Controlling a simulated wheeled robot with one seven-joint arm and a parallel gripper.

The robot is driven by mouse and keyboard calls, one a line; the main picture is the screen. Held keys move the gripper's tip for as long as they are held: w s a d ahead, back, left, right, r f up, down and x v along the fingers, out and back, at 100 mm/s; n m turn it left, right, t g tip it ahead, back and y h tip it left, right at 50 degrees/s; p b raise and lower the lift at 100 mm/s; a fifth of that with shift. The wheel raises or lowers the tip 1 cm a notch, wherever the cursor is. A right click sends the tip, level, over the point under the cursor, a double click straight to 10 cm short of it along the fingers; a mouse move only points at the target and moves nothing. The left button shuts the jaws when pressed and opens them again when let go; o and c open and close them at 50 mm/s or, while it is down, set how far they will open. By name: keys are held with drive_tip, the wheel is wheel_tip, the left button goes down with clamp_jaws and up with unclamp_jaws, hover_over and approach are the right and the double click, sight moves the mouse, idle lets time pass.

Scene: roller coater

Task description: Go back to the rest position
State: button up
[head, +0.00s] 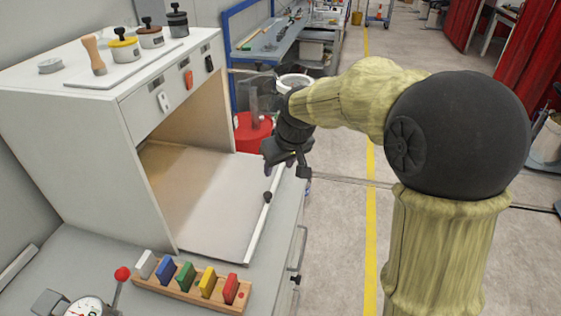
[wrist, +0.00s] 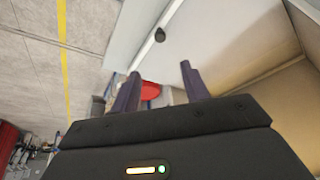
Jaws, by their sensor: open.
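My gripper (head: 290,163) hangs at the end of my arm, just right of the white cabinet's open front. It points down in the head view. In the wrist view its two dark fingers (wrist: 158,90) stand apart with nothing between them. The pull-out tray (head: 215,210) of the cabinet (head: 80,120) lies to the left of and below the gripper, with a small dark knob (head: 267,197) at its edge. The tray also shows in the wrist view (wrist: 205,30) with its knob (wrist: 160,35). The gripper appears apart from the cabinet and tray.
A red container (head: 253,132) stands behind the gripper. A wooden rack (head: 190,290) of coloured blocks and a dial gauge (head: 85,307) sit on the near bench. Pots (head: 124,46) stand on the cabinet. The floor (head: 340,250) to the right, with a yellow line, is clear.

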drive_tip(key=shift+s+d+r, duration=0.1)
drive_tip(key=shift+s+r, duration=0.15)
drive_tip(key=shift+r, duration=0.35)
drive_tip(key=s+d+f+m+h+p, duration=0.1)
drive_tip(key=s+d+f+m+p, duration=0.1)
drive_tip(key=s+d, duration=0.5)
drive_tip(key=s+d+f+m+g+h+p, duration=0.1)
drive_tip(key=s+d+f+m, duration=0.3)
drive_tip(key=s, duration=0.6)
drive_tip(key=d+f, duration=0.2)
drive_tip(key=d, duration=0.1)
drive_tip(key=shift+s+d+p, duration=0.35)
drive_tip(key=shift+d+p, duration=0.05)
drive_tip(key=shift+w, duration=0.15)
